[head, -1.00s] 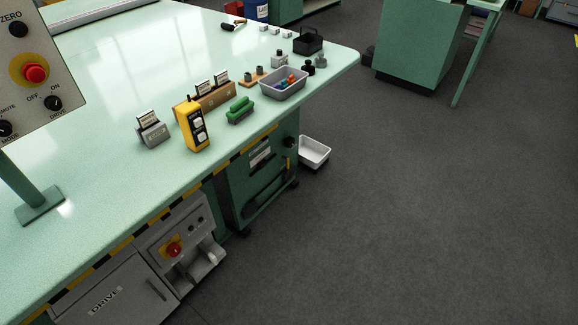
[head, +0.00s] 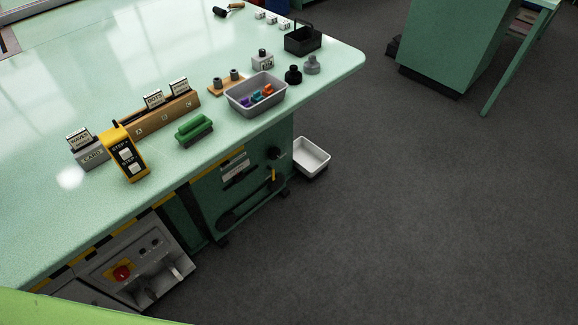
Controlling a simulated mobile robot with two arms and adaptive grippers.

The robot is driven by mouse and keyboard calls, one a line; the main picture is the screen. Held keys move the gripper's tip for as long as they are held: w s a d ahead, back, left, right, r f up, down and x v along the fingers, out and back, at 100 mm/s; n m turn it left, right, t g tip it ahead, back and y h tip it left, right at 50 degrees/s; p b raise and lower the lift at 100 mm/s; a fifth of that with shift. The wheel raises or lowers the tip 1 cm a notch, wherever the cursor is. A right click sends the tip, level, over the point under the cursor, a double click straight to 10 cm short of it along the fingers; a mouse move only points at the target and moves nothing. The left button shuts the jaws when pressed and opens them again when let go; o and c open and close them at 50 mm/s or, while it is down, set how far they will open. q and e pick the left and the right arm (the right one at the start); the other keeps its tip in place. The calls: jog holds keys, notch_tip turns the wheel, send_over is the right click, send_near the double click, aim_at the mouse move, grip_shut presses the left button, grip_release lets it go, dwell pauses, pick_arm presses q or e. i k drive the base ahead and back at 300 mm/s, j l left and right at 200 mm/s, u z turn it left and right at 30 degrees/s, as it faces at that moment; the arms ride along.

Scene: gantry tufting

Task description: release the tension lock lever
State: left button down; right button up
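A green side panel (head: 210,196) under the table's right end carries a white label (head: 235,172), too small to read. On it are a black knob (head: 273,153), a small orange-yellow lever-like piece (head: 273,175) and a long black curved slot or guard (head: 250,207). The orange-yellow piece stands near the upper right end of the black curve. I cannot tell for sure which of these is the tension lock lever. Neither of my grippers is in view, and nothing touches the panel.
The pale green table (head: 60,225) holds a yellow handset (head: 125,152), a green-handled brush (head: 194,129), a grey tray (head: 270,106) and a black caddy (head: 303,38). A white bin (head: 311,157) sits beside the panel. The dark floor (head: 430,210) on the right is clear.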

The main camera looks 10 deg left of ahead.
aim_at(271, 169)
jog(key=i+l, duration=1)
